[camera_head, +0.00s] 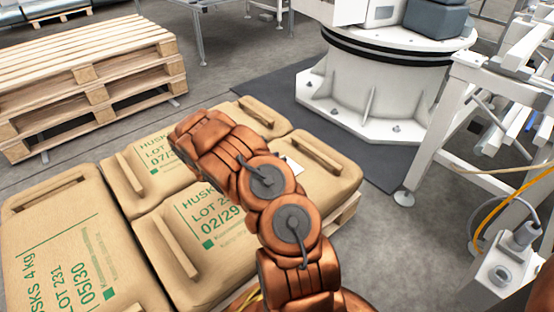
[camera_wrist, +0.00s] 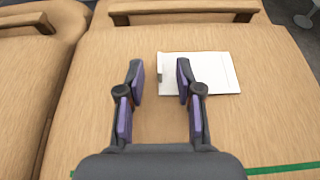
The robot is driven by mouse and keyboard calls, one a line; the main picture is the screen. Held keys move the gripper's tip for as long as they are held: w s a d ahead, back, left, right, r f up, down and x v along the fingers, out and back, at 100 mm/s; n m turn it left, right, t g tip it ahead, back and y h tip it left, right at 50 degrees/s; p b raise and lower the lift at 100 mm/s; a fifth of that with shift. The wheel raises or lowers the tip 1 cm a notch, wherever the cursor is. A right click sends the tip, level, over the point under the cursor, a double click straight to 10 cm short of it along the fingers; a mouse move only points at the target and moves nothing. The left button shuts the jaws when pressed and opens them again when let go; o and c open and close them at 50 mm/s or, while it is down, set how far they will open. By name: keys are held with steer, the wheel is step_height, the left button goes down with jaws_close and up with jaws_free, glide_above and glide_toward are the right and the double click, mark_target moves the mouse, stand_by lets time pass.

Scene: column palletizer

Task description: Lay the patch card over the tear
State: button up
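The white patch card (camera_wrist: 216,72) lies flat on top of a tan paper sack (camera_wrist: 270,120) in the wrist view. A small white part of the card (camera_head: 293,167) also shows beside my arm in the head view. My gripper (camera_wrist: 160,80) is open and empty above the sack. Its right finger overlaps the card's left part in the picture, and its left finger is over bare sack. A small dark mark (camera_wrist: 160,76) shows at the card's left edge, between the fingers; I cannot tell what it is. I cannot make out the tear. My arm hides my gripper in the head view.
Several printed sacks (camera_head: 60,230) lie side by side on a pallet (camera_head: 345,215). Stacked wooden pallets (camera_head: 90,85) stand at the upper left. A white machine base (camera_head: 385,95) and a white frame (camera_head: 440,120) stand on the right. Grey floor (camera_head: 400,255) is clear at the lower right.

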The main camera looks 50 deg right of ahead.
steer(key=v, duration=1.2)
steer(key=shift+r, duration=0.1)
